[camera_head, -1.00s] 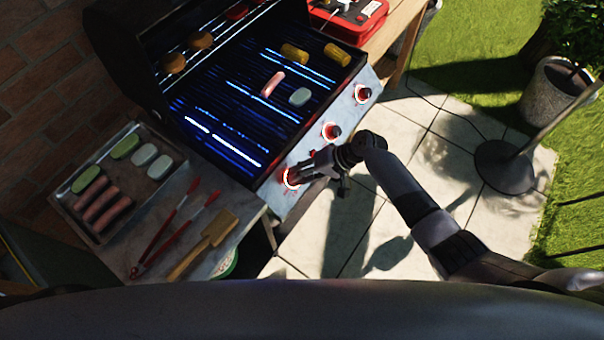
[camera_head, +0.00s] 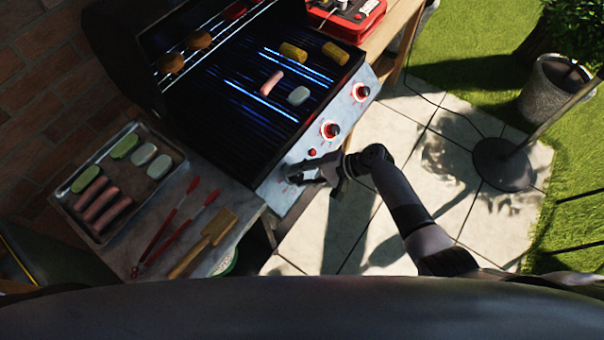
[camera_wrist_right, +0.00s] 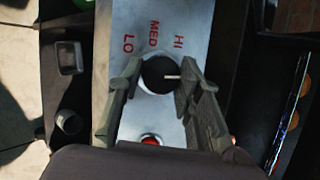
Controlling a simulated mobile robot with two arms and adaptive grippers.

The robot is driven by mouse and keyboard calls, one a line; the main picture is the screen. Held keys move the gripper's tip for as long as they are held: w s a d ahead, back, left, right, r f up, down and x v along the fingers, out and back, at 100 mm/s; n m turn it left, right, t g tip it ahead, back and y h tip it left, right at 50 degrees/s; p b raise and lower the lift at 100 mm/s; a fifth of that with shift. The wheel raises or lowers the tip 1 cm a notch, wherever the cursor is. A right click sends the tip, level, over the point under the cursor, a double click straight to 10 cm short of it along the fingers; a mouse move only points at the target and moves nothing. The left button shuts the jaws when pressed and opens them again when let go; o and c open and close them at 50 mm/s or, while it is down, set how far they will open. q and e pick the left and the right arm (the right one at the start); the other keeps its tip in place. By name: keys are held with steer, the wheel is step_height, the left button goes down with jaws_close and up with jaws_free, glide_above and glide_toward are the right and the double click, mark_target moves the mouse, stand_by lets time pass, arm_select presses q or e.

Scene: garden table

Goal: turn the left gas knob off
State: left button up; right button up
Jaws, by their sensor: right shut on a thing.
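The left gas knob (camera_wrist_right: 158,72) is black with a white pointer line. In the right wrist view the line points right, away from the LO, MED and HI marks. Its ring is unlit. My right gripper (camera_wrist_right: 157,82) is shut on this knob, one finger on each side. In the head view my right gripper (camera_head: 296,174) reaches the left end of the grill's front panel (camera_head: 276,200) and mostly hides the knob. My left gripper is not in view.
The middle knob (camera_head: 330,130) and right knob (camera_head: 361,92) have red-lit rings, and blue flames burn on the right of the grill. A red button (camera_head: 312,152) sits between knobs. A food tray (camera_head: 172,180), tongs (camera_head: 180,232) and spatula (camera_head: 212,234) lie left.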

steer(key=shift+w, duration=0.1)
steer(key=o, duration=1.1)
steer(key=v, duration=1.2)
